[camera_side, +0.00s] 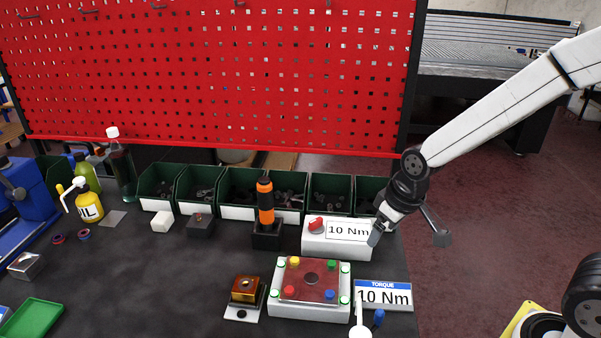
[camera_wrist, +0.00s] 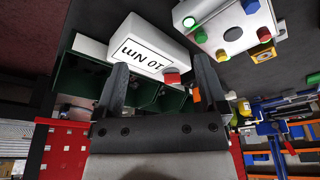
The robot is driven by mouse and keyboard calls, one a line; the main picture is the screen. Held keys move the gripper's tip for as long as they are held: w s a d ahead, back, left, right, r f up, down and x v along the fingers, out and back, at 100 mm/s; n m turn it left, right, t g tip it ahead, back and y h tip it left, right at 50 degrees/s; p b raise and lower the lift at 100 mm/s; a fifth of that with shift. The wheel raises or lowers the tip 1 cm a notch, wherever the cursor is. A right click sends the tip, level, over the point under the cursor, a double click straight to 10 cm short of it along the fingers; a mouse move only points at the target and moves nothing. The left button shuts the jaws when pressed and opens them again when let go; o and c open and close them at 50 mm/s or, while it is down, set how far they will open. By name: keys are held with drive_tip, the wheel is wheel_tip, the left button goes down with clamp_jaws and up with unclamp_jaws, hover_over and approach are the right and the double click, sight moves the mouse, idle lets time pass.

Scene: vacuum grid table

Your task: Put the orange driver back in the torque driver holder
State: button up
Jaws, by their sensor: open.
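My gripper (camera_side: 408,237) is open and empty, well to the right of the driver, by the right end of the white 10 Nm box. In the wrist view the two fingers of my gripper (camera_wrist: 161,75) are spread apart with nothing held between them. A small orange part, perhaps the driver (camera_wrist: 196,95), shows beside the right finger.
The white 10 Nm box (camera_side: 311,246) with a red knob stands between holder and gripper. A white fixture (camera_side: 310,310) with coloured knobs and a torque sign (camera_side: 385,283) are in front. Green bins (camera_side: 240,183) line the back below a red pegboard (camera_side: 220,70).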

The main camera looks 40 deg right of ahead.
drive_tip(key=shift+m, duration=0.5)
drive_tip(key=s, duration=0.1)
drive_tip(key=s+f, duration=0.1)
drive_tip(key=s, duration=0.1)
drive_tip(key=s+f, duration=0.1)
drive_tip(key=s, duration=0.1)
drive_tip(key=shift+s+d, duration=0.25)
drive_tip(key=shift+d, duration=0.15)
